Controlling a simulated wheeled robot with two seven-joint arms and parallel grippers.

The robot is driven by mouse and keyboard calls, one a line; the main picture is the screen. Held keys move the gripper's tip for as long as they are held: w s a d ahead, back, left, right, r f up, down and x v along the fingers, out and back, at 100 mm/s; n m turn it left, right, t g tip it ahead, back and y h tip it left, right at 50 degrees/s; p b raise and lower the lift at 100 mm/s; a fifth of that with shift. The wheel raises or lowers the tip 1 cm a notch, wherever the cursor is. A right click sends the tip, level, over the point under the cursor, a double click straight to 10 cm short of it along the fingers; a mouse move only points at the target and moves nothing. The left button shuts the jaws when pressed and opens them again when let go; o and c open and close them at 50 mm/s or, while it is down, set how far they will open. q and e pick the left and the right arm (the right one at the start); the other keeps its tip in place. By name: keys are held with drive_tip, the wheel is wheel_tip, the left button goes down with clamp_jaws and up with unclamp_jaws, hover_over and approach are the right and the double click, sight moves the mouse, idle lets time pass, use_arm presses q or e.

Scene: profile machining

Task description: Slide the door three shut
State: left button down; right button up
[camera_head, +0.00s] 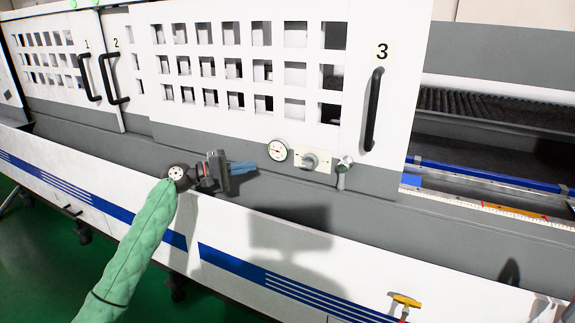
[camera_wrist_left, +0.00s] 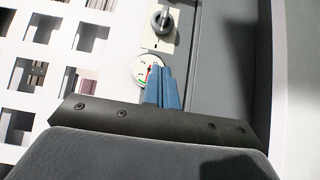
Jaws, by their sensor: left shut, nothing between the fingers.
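Door three (camera_head: 350,150) is a white sliding panel with square windows, a grey lower band and a "3" label. Its black vertical handle (camera_head: 373,110) is near its right edge. To the right of the door the machine stands open. My left gripper (camera_head: 254,166), with blue fingers, is shut and empty. It is in front of the door's lower part, left of and below the handle. In the left wrist view the blue fingers (camera_wrist_left: 163,88) are together, in front of the dial gauge (camera_wrist_left: 147,70). My right gripper is not in view.
A dial gauge (camera_head: 277,151), a knob plate (camera_head: 312,159) and a small valve (camera_head: 343,170) are low on the door. Doors one and two, with black handles (camera_head: 112,78), are at the left. A yellow-handled tool (camera_head: 406,300) is at the bottom right.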

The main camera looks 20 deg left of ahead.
sight(278, 161)
use_arm(q)
drive_tip(key=p+x, duration=0.2)
drive_tip(key=x, duration=0.7)
drive_tip(key=shift+w+d+r+p, duration=0.1)
drive_tip(key=shift+w+d+p, duration=0.15)
drive_tip(key=shift+p, duration=0.15)
drive_tip(key=d, duration=0.2)
drive_tip(key=d+p, duration=0.1)
drive_tip(key=d, duration=0.1)
drive_tip(key=shift+s+f, duration=0.1)
drive_tip(key=shift+f, duration=0.1)
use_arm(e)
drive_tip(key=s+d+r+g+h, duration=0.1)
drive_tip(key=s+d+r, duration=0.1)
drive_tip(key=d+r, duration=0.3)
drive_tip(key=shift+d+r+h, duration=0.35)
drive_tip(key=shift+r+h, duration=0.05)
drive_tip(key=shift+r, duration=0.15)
use_arm(q)
drive_tip(key=shift+d, duration=0.1)
